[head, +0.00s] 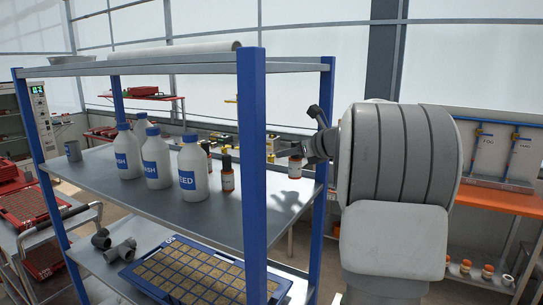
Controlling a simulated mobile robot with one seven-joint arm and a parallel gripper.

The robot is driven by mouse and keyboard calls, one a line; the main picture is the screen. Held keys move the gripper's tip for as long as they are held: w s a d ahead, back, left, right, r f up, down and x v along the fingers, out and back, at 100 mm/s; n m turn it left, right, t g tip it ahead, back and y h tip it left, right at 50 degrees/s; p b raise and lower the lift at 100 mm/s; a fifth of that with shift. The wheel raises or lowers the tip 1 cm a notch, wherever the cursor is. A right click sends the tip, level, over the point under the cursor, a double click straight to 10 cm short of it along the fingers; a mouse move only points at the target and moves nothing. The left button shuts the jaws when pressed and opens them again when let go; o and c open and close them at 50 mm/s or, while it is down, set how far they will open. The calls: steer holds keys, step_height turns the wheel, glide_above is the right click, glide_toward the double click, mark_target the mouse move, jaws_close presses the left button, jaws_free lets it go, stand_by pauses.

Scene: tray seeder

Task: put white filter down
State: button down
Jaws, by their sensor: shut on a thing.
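The filter hangs upright below the fingers and appears to be a little above the shelf, with a shadow on the metal below. The fingers are small and partly dark in this view, so their exact hold is hard to see.
White bottles with blue labels (194,180) and brown bottles (227,175) stand left of the filter. The front blue post (252,150) is close to it. Below are a blue-framed tray (140,267) and grey pipe fittings (120,251). The shelf's front left is clear.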

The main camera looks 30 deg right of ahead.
steer(key=x, duration=0.7)
steer(key=shift+p, duration=0.4)
steer(key=shift+f, duration=0.4)
steer(key=c, duration=0.7)
jaws_free()
steer(key=shift+f, duration=0.1)
steer(key=shift+o, duration=0.2)
steer(key=b+v, duration=0.1)
steer(key=v, duration=1.1)
